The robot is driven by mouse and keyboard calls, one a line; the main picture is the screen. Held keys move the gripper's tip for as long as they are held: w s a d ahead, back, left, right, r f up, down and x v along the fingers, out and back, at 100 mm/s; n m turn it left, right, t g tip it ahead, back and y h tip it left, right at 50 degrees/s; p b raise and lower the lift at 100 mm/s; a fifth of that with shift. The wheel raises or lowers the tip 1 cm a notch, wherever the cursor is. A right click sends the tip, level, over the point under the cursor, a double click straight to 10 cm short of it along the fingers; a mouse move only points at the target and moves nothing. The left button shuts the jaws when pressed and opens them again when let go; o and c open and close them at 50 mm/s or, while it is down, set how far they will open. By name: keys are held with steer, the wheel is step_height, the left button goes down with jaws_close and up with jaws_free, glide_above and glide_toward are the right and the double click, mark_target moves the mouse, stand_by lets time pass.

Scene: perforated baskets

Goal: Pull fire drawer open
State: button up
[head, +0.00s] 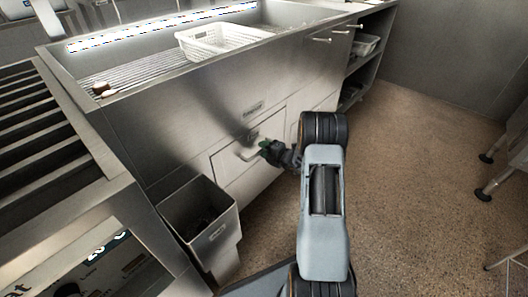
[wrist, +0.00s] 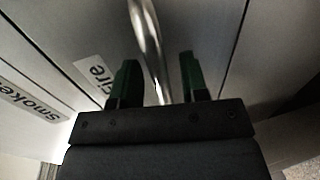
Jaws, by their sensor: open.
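The fire drawer (head: 228,162) is a flat metal front low in the steel counter and looks closed. Its label reads "fire" (wrist: 98,74) in the wrist view. A bright bar handle (wrist: 148,40) stands out from the front; it also shows in the head view (head: 244,155). My gripper (wrist: 157,78) is open, with its two green fingers on either side of the handle bar. Whether either finger touches the bar I cannot tell. In the head view my gripper (head: 266,149) is at the right end of the handle and hides part of it.
A "smoke" label (wrist: 30,100) is on the neighbouring panel. A steel bin (head: 203,222) hangs left of the drawer. A white perforated basket (head: 222,42) sits on the counter above.

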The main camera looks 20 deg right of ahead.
steer(key=shift+w+a, duration=0.1)
steer(key=shift+w, duration=0.1)
steer(key=shift+c, duration=0.3)
jaws_close()
